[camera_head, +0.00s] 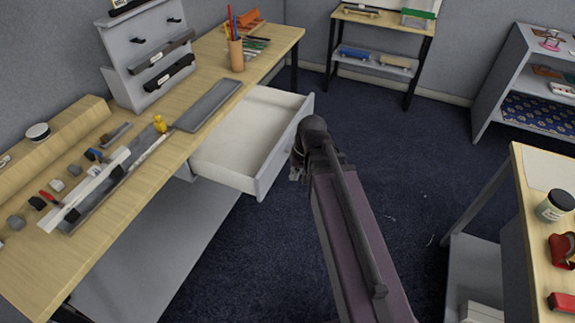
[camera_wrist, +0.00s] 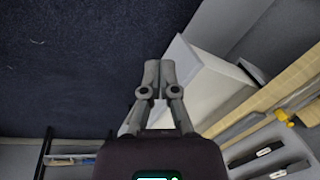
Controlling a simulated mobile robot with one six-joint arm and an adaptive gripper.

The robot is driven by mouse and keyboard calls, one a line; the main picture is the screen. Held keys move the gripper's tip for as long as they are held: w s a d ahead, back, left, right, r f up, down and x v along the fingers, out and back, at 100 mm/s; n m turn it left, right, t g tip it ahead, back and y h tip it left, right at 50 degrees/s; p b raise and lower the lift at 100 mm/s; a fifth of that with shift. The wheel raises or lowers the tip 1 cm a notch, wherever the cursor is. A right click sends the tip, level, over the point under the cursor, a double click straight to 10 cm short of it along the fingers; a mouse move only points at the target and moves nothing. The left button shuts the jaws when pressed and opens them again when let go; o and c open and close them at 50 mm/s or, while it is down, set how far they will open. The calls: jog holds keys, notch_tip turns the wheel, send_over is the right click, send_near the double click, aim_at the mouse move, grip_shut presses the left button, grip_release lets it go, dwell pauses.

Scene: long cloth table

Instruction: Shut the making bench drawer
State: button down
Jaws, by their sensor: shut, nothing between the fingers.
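The making bench (camera_head: 150,165) is a long wooden-topped table on the left. Its white drawer (camera_head: 240,135) is pulled well out over the floor and looks empty inside. The drawer's grey front panel (camera_head: 284,150) faces right, toward my arm. My gripper (camera_head: 297,173) is just outside that front, partly hidden by my wrist. In the wrist view my gripper (camera_wrist: 159,73) has its fingertips together with nothing between them. The drawer also shows there (camera_wrist: 205,85), right beside the fingertips. I cannot tell whether they touch its front.
Tools, a pencil cup (camera_head: 236,54) and a grey rack (camera_head: 150,55) stand on the bench. Another table (camera_head: 535,215) is at the lower right, with shelves (camera_head: 505,80) behind it. Dark blue carpet (camera_head: 400,150) between them is free.

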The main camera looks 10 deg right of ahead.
jog(key=w+f+m+t+y+b, duration=0.2)
jog(key=w+f+y+b, duration=0.3)
jog(key=f+b, duration=0.55)
jog(key=m+t+y+b, duration=0.4)
jog(key=t+y+b, duration=0.35)
jog(key=b, duration=1.85)
send_near(282, 156)
jog(key=s+a+v, duration=0.1)
jog(key=v, duration=0.5)
jog(key=shift+w+d+f+t+h+b, duration=0.25)
jog(key=shift+d+t+b, duration=0.1)
jog(key=shift+d, duration=0.2)
jog(key=shift+w+a, duration=0.1)
jog(key=shift+a, duration=0.05)
jog(key=x, duration=1.3)
jog(key=shift+w+a, duration=0.2)
jog(key=shift+a, duration=0.05)
